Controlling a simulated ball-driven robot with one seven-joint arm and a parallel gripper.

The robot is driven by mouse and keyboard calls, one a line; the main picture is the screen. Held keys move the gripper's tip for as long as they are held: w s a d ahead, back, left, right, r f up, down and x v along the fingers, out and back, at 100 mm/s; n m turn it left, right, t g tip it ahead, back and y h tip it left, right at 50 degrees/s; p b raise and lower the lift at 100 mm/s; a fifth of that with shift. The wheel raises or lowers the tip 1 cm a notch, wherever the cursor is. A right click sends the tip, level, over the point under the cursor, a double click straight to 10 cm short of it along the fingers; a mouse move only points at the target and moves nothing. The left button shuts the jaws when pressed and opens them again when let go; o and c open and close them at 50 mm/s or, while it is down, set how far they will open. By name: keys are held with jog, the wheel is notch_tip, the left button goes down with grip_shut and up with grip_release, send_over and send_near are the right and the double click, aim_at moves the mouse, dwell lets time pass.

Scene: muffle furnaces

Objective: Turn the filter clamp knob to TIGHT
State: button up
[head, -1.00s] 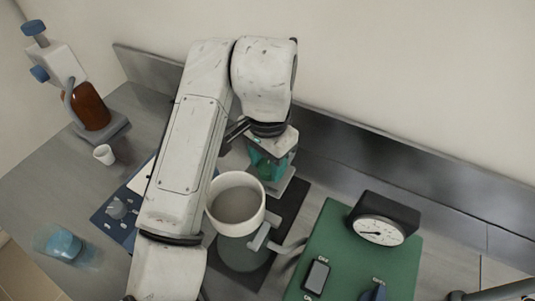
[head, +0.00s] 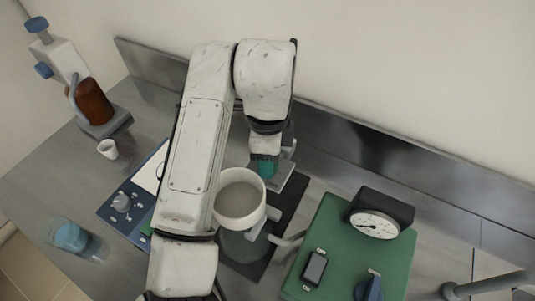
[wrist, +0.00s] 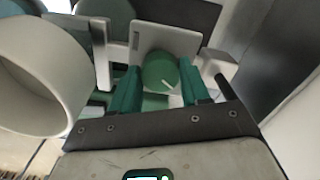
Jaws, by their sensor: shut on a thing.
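The filter clamp knob (wrist: 159,71) is a round green knob with a white pointer line, on a pale bracket (wrist: 178,40) in the wrist view. The pointer slants toward the lower right. My gripper (wrist: 158,80) has one green finger on each side of the knob and is shut on it. In the head view my gripper (head: 265,166) is low at the bracket beside the white funnel cup (head: 240,222), and its fingers hide the knob. The cup also shows at the left of the wrist view (wrist: 40,75). I cannot read any TIGHT mark.
A green panel (head: 335,235) with a gauge (head: 378,226), a switch (head: 314,268) and a blue knob (head: 370,287) lies right. A blue panel (head: 110,212), a beaker (head: 68,236), a small white cup (head: 108,149) and an amber bottle (head: 93,103) stand left. A steel wall (head: 335,135) runs behind.

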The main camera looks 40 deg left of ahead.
jog(key=m, duration=0.5)
jog(key=shift+w+m, duration=0.1)
jog(key=shift+m, duration=0.2)
jog(key=shift+m+b, duration=0.35)
jog(key=shift+m, duration=1.85)
jog(key=o, duration=1.1)
jog(key=shift+c, duration=0.2)
jog(key=shift+r, duration=0.1)
notch_tip(320, 180, up, 11)
jog(key=p, duration=0.1)
jog(key=shift+f, duration=0.2)
